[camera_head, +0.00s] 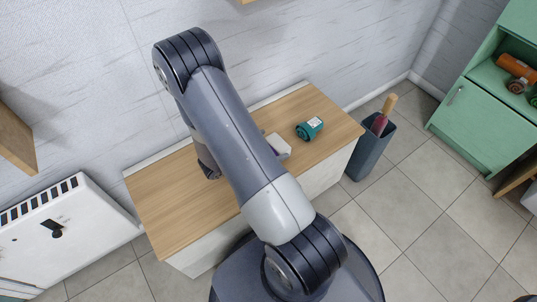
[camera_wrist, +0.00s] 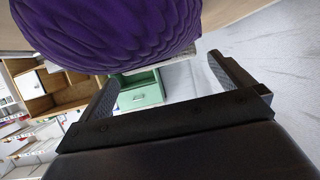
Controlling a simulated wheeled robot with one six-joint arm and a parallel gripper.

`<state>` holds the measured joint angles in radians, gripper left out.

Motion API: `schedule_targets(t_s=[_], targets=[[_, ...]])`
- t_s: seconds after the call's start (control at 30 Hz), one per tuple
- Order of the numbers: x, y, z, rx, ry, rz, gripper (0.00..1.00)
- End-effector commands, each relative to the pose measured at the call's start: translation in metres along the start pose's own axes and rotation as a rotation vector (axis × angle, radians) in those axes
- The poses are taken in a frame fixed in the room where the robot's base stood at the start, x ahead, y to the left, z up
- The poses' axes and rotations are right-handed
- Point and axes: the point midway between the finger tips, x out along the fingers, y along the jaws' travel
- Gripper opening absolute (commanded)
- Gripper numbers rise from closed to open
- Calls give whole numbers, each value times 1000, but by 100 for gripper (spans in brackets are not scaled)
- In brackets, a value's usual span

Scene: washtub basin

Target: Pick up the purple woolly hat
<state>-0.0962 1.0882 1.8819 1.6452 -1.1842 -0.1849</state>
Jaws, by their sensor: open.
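The purple woolly hat (camera_wrist: 115,30) fills the top of the wrist view, very close, with a ribbed knitted surface. Its upper part is cut off by the frame edge. My gripper (camera_wrist: 162,76) is open, with its two dark fingers spread wide and nothing between them. The hat lies just past the fingertips; I cannot tell whether either finger touches it. In the head view my arm covers the middle of the wooden-topped counter (camera_head: 165,205), and I cannot make out the hat there.
A teal container (camera_head: 309,128) lies on the counter, with a pale object (camera_head: 278,146) beside my arm. A dark bin (camera_head: 370,148) stands right of the counter. A green cabinet (camera_head: 485,110) is at the far right and a white unit (camera_head: 65,235) at left. Tiled floor is open at right.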

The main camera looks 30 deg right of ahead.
Motion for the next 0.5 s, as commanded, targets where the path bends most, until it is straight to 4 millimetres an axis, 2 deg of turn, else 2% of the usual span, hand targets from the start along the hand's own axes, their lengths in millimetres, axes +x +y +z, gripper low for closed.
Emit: schedule_targets(t_s=[0.1, 0.2, 0.47, 0.5], targets=[[17, 0, 1, 1, 0, 3, 100], [24, 0, 0, 0, 1, 2, 100], [25, -1, 0, -1, 1, -1, 100], [25, -1, 0, -1, 1, -1, 97]])
